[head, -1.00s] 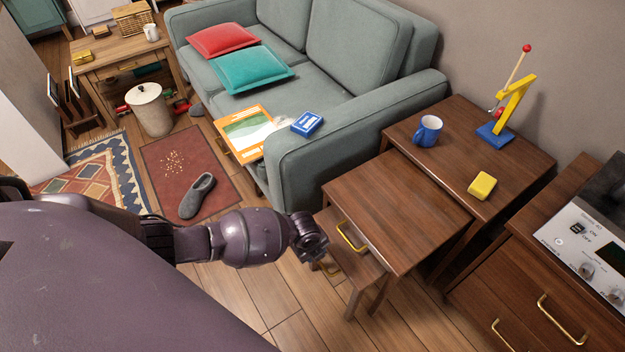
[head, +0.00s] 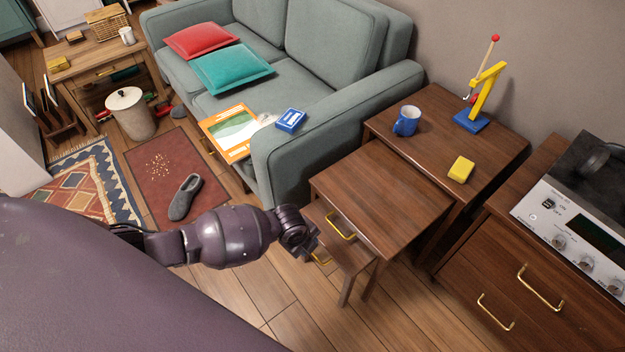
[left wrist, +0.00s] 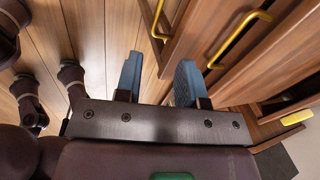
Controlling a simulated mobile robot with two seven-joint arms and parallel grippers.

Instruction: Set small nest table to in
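The small nest table (head: 350,258) is dark wood with a brass handle (head: 321,258) on its front. It sticks out from under the middle nest table (head: 385,198), which has its own brass handle (head: 340,226). The middle table sticks out from under the largest one (head: 437,122). My left gripper (head: 312,238) is beside the small table's front, close to the handles, partly covering that front. In the left wrist view my left gripper (left wrist: 159,70) has its two fingers apart with nothing between them. Both handles show beyond the fingertips. My right gripper is out of view.
A blue mug (head: 406,120), a yellow block (head: 461,169) and a yellow-blue crane toy (head: 480,97) stand on the largest table. A grey sofa (head: 330,130) is behind, and a drawer cabinet (head: 500,270) stands at right. Floor in front is clear.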

